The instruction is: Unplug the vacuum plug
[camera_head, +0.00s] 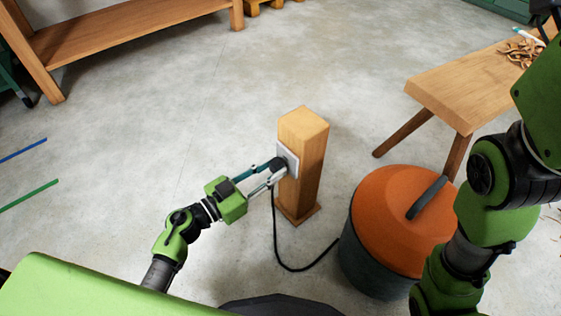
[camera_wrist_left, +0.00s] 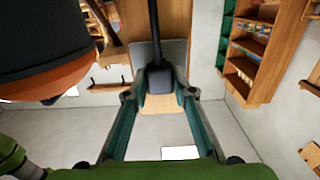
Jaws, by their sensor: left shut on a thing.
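The black vacuum plug (camera_head: 278,164) sits against the pale socket plate (camera_head: 291,157) on the side of a short wooden post (camera_head: 312,165). My left gripper (camera_head: 272,170) is shut on the plug, reaching it from the left. In the left wrist view the plug (camera_wrist_left: 160,80) lies between the two fingertips, in front of the grey plate (camera_wrist_left: 174,50). Whether its prongs are in the socket is hidden. A black cord (camera_head: 276,240) hangs from the plug and runs over the floor to the orange-topped vacuum (camera_head: 395,220). My right arm shows at the right, its gripper out of view.
The vacuum stands right of the post, close to my right arm. A wooden bench (camera_head: 450,90) with shavings (camera_head: 520,51) is behind it. A workbench (camera_head: 130,30) stands at the back left. Blue (camera_head: 22,150) and green (camera_head: 28,195) strips lie on open floor at left.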

